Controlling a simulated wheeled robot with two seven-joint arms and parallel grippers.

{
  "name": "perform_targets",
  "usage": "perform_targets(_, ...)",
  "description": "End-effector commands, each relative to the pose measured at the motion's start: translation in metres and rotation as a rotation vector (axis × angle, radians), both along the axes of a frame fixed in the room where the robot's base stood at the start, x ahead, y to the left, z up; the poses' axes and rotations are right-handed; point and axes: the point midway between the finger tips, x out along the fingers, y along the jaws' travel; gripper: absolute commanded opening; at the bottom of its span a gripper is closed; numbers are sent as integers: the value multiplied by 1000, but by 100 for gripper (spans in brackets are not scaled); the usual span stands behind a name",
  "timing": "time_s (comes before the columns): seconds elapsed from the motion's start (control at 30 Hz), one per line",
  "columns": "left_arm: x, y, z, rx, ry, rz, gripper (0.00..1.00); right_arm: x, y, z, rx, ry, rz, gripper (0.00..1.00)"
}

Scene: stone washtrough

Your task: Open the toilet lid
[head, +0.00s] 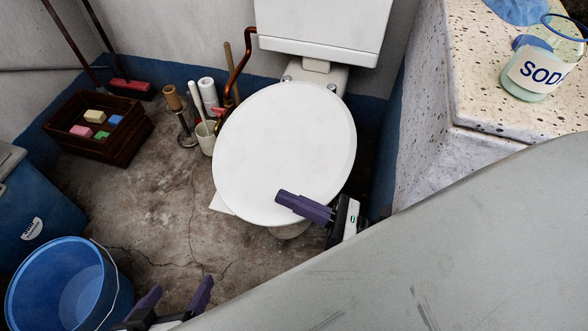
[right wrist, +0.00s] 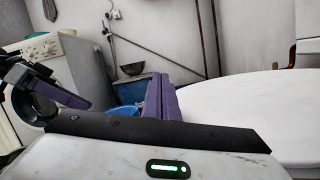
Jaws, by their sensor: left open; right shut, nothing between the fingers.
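The white toilet lid (head: 285,145) is down on the toilet, below the white cistern (head: 325,25) in the head view. The lid also fills the right side of the right wrist view (right wrist: 245,105). My right gripper (head: 280,197) is shut and empty, with its purple fingertips over or beside the lid's front right edge; I cannot tell whether they touch it. Its shut fingers also show in the right wrist view (right wrist: 158,97). My left gripper (head: 182,292) is open and empty at the bottom of the head view, well apart from the toilet.
A blue bucket (head: 68,285) stands at the lower left, near my left gripper. A wooden crate (head: 98,130) with sponges and a brush holder (head: 206,140) stand left of the toilet. A stone trough ledge (head: 480,85) with a SODA-type jar (head: 540,72) is at the right.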

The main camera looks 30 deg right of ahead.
Motion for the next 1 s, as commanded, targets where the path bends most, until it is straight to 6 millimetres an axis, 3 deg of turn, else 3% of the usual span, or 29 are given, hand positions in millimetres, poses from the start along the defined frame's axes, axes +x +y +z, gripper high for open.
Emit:
perform_targets(0.33, 1, -1, 0, 1, 4, -8, 79, 53, 47, 20, 1, -3, 1, 0)
perform_targets(0.6, -2, 3, 4, -2, -10, 14, 79, 58, 36, 51, -1, 0, 0, 0)
perform_targets(1.0, -2, 4, 3, -3, -17, 20, 79, 59, 35, 54, 1, 1, -1, 0)
